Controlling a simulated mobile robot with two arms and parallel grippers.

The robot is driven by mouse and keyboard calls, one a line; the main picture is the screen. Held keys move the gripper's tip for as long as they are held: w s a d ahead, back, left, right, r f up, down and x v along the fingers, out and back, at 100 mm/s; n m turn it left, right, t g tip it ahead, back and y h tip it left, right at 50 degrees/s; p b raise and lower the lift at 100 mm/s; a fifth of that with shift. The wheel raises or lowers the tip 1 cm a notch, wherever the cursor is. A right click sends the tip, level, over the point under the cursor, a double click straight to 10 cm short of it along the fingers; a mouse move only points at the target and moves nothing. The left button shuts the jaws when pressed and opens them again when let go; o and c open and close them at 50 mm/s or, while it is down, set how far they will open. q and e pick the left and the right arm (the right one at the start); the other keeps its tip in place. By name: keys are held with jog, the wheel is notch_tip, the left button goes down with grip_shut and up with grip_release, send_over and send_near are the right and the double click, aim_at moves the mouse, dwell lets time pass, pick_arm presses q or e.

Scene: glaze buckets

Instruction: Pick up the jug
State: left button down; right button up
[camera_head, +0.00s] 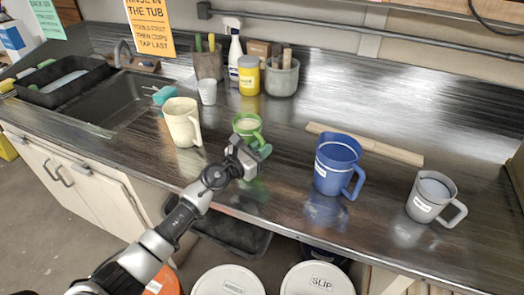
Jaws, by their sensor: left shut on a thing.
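Several jugs with handles stand along the counter. A green jug (246,121) is near the middle, partly hidden by my left gripper. My left gripper (250,149) is shut on the green jug at its front right side, where the handle seems to be. I cannot tell whether the jug is touching the counter. A cream jug (180,122) stands to its left. A blue jug (336,164) and a grey jug (428,195) stand to its right, each with a pale label and a handle on the right. My right gripper is not seen.
Behind are a white cup (207,92), a yellow-labelled jar (249,76), a spray bottle (234,52) and tool pots (281,78). A wooden strip (370,146) lies behind the blue jug. A sink (110,98) is at left. Lidded buckets (318,281) stand below the front edge.

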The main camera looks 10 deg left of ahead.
aim_at(262, 138)
pick_arm(q)
jog(key=shift+r+p, duration=1.6)
jog(key=shift+r, duration=1.25)
jog(key=shift+r, duration=0.1)
